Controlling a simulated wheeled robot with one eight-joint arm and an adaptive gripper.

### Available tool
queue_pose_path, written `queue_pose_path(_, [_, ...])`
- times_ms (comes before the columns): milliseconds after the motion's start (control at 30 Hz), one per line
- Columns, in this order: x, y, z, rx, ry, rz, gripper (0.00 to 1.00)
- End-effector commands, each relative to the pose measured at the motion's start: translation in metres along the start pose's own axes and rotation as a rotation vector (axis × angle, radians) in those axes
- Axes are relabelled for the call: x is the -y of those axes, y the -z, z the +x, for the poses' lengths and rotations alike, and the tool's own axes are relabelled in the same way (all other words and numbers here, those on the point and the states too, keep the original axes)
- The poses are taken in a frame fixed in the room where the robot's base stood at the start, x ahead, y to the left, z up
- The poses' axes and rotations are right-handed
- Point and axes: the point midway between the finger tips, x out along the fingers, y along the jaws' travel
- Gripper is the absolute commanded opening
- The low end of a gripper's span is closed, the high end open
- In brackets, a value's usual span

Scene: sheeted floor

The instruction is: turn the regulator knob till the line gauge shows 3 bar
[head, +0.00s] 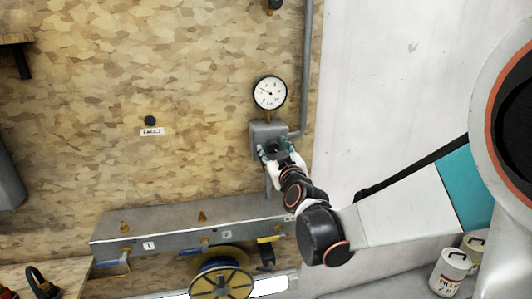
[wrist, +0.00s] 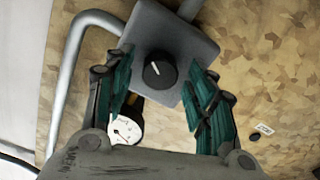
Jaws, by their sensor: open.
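The regulator is a grey box (head: 262,130) on the chipboard wall, with a dark round knob on its front. In the wrist view the black knob (wrist: 160,70) has a pale pointer line and sits between my open fingers, with neither touching it in that view. My gripper (head: 274,150) is at the front of the box and partly hides the knob. The line gauge (head: 270,93) is a round white dial above the box; its needle points to the upper left, the figures too small to read. The wrist view shows the gauge (wrist: 125,130) partly cut off by my gripper.
A grey pipe (head: 306,70) runs down to the box's right side. Below is a grey manifold rail (head: 180,222) with several valves and numbered labels. A yellow reel (head: 222,278) hangs under it. A labelled black button (head: 150,120) is left. White tins (head: 450,272) stand lower right.

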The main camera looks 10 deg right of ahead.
Motion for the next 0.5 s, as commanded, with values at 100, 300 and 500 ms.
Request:
queue_pose_path(100, [0.0000, 0.0001, 0.0007, 0.000, 0.000, 0.000, 0.51])
queue_pose_path(300, [0.0000, 0.0002, 0.0005, 0.000, 0.000, 0.000, 0.35])
queue_pose_path(500, [0.0000, 0.0001, 0.0004, 0.000, 0.000, 0.000, 0.07])
